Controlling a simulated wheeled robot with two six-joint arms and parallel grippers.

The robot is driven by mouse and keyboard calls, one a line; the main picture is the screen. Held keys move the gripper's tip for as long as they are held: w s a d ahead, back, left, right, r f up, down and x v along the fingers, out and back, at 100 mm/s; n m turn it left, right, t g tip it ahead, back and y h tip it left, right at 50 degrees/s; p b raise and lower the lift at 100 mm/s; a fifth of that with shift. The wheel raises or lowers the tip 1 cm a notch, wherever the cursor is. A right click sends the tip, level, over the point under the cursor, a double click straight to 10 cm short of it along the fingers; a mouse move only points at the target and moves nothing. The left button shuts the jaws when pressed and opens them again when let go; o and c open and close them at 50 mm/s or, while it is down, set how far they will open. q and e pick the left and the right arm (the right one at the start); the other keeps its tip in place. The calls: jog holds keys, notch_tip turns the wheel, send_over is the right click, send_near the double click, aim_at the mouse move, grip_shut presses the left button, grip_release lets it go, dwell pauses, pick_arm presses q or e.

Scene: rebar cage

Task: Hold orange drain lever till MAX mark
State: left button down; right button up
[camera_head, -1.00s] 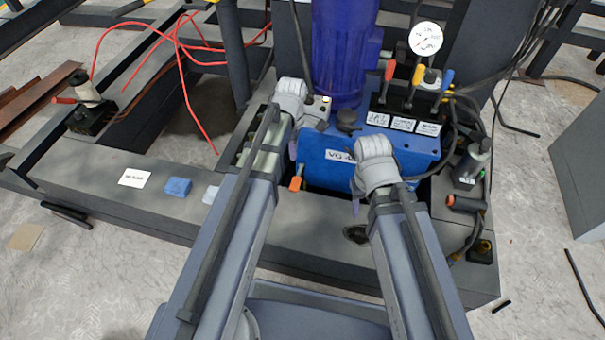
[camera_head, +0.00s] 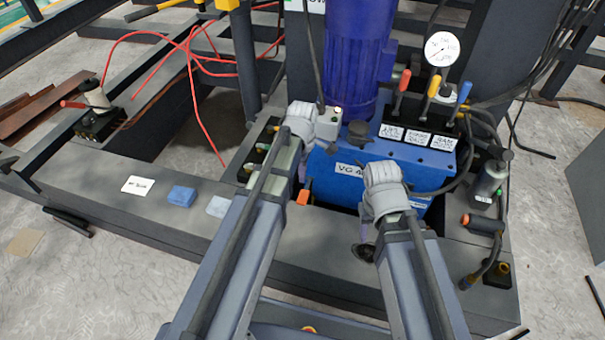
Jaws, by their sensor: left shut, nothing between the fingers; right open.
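A small orange lever (camera_head: 304,191) hangs at the lower left of the blue tank (camera_head: 347,172); it looks like the drain lever. My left gripper (camera_head: 302,175) is shut and empty just above it. Whether it touches the lever I cannot tell. Its wrist and arm hide part of the tank's left side. My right gripper (camera_head: 362,230) is open in front of the tank, above a dark round fitting (camera_head: 363,252). Its fingers are mostly hidden behind its wrist. I cannot make out a MAX mark.
Red, yellow and blue levers (camera_head: 433,88) stand behind labels at the tank's right, below a round gauge (camera_head: 442,48). An orange-ended handle (camera_head: 467,219) and a dark bottle (camera_head: 488,182) are further right. A blue block (camera_head: 180,196) lies on the dark beam (camera_head: 95,190).

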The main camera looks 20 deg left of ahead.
aim_at(302, 199)
pick_arm(q)
notch_tip(302, 199, down, 9)
jog(key=b, duration=0.7)
jog(key=shift+r+b, duration=0.15)
jog(key=shift+b, duration=0.15)
pick_arm(e)
notch_tip(302, 199, down, 9)
jog(key=shift+r, duration=0.15)
jog(key=shift+a, duration=0.1)
pick_arm(q)
jog(key=f+b, duration=0.1)
jog(key=s+f+t+b, duration=0.1)
jog(key=f+b, duration=0.1)
jog(key=shift+f, duration=0.15)
pick_arm(e)
notch_tip(302, 199, down, 4)
jog(key=shift+r, duration=0.2)
pick_arm(q)
jog(key=shift+f+b, duration=0.45)
jog(key=shift+b, duration=0.35)
pick_arm(e)
jog(key=shift+f, duration=0.45)
pick_arm(q)
jog(key=shift+w, duration=0.2)
dwell(3.6)
